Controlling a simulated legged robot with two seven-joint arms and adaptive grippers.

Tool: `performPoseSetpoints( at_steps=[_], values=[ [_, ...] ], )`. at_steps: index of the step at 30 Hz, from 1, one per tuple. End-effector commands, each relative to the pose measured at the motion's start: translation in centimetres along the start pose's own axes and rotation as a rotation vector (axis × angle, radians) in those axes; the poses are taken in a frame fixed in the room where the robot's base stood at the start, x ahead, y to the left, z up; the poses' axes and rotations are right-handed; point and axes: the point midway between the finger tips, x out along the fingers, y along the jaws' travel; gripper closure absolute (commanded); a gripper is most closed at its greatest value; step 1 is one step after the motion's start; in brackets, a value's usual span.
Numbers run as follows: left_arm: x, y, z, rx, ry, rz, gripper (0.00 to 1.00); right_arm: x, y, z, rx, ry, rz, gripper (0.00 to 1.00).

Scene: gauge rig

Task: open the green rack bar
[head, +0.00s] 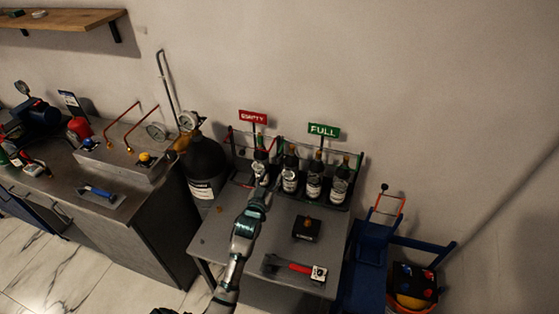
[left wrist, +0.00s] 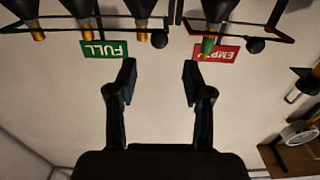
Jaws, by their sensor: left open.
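The green rack bar (head: 357,158) belongs to the rack under the green FULL sign (head: 323,130) in the head view. It runs along several dark bottles (head: 314,180). In the left wrist view, which is upside down, the bar (left wrist: 124,32) crosses the bottle necks near the top, with a dark knob (left wrist: 159,40) by its end. My left gripper (head: 262,177) is in front of the racks, near the gap between them. Its two fingers (left wrist: 158,78) are spread and empty, apart from the bar in the wrist picture.
The red EMPTY sign (head: 253,117) and its rack, holding a green-necked bottle (head: 261,153), stand left of the FULL rack. A red-handled tool (head: 293,267) and a dark block (head: 306,229) lie on the table. A large black cylinder (head: 205,165) stands left.

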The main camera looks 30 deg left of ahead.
Motion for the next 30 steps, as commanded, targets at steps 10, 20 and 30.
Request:
performPoseSetpoints(
  at_steps=[10, 20, 30],
  values=[
    [7.4, 0.1, -0.1, 0.0, 0.0, 0.001, 0.49, -0.1, 0.0, -1.3, 0.001, 0.012, -0.001, 0.6],
    [9.6, 0.0, 0.0, 0.0, 0.0, 0.001, 0.49, -0.3, -0.1, -2.0, 0.002, 0.018, -0.001, 0.6],
    [9.5, 0.0, 0.0, 0.0, -0.001, 0.001, 0.87, -0.2, -0.1, -1.3, 0.003, 0.008, -0.002, 0.6]
  ],
)
